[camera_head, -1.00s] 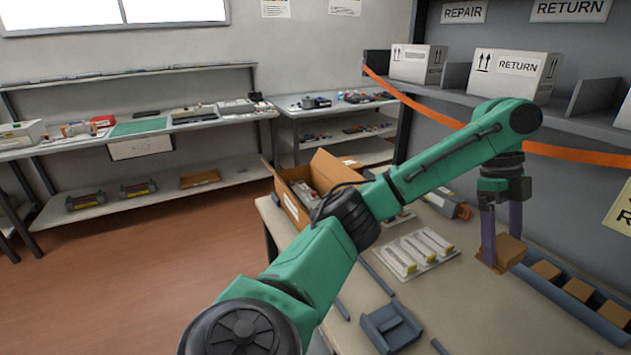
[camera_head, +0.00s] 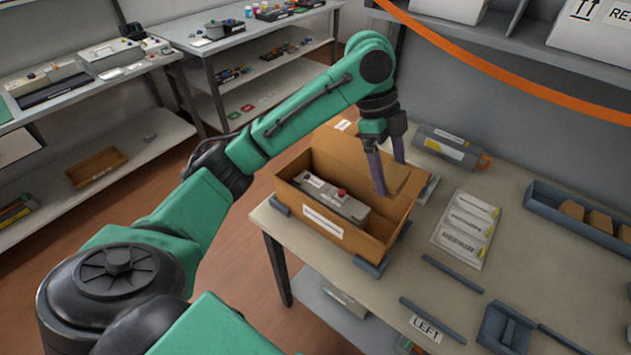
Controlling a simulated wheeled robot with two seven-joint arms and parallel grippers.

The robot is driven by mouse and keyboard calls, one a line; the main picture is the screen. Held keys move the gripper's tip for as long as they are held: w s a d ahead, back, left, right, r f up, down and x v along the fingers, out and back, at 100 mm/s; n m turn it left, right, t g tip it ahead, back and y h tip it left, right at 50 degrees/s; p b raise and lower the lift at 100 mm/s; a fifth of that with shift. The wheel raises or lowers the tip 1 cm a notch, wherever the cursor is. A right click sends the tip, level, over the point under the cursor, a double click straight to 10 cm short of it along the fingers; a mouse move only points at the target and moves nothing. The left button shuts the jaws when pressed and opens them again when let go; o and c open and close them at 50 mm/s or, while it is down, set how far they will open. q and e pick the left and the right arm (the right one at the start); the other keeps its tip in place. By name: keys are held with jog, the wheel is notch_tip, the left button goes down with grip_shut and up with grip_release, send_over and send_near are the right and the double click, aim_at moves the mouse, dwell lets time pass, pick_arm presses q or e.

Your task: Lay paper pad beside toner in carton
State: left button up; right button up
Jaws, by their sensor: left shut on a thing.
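An open cardboard carton (camera_head: 368,242) stands on the near left corner of the table. A grey toner cartridge (camera_head: 335,199) with a red knob lies inside it, toward its left side. My left gripper (camera_head: 391,184) points down at the carton's right part and is shut on a brown paper pad (camera_head: 399,180). The pad is tilted and overlaps the carton's right rear edge in the picture; I cannot tell whether it touches the carton. The carton floor under the pad is hidden. My right gripper does not show.
A blue tray (camera_head: 545,197) with more brown pads stands at the right. A label sheet (camera_head: 467,227) lies right of the carton, and another grey cartridge (camera_head: 447,146) lies behind it. Blue bars lie on the table, and an orange strap (camera_head: 480,62) hangs at the back.

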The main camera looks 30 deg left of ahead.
pick_arm(q)
jog(key=shift+d+f, duration=0.1)
jog(key=shift+d, duration=0.15)
jog(key=x, duration=0.3)
jog(key=a+x, duration=0.1)
jog(key=x, duration=0.2)
jog(key=shift+f+p, duration=0.25)
jog(key=shift+p, duration=0.1)
jog(key=f, duration=0.4)
jog(key=f+p, duration=0.1)
jog(key=f, duration=0.9)
jog(key=shift+w+a, duration=0.1)
jog(key=shift+a, duration=0.25)
jog(key=shift+f, duration=0.1)
jog(key=o, duration=1)
jog(key=shift+r, duration=0.3)
jog(key=b+v, duration=0.1)
jog(key=v, duration=1)
jog(key=shift+a+r, duration=0.1)
jog(key=shift+r, duration=0.35)
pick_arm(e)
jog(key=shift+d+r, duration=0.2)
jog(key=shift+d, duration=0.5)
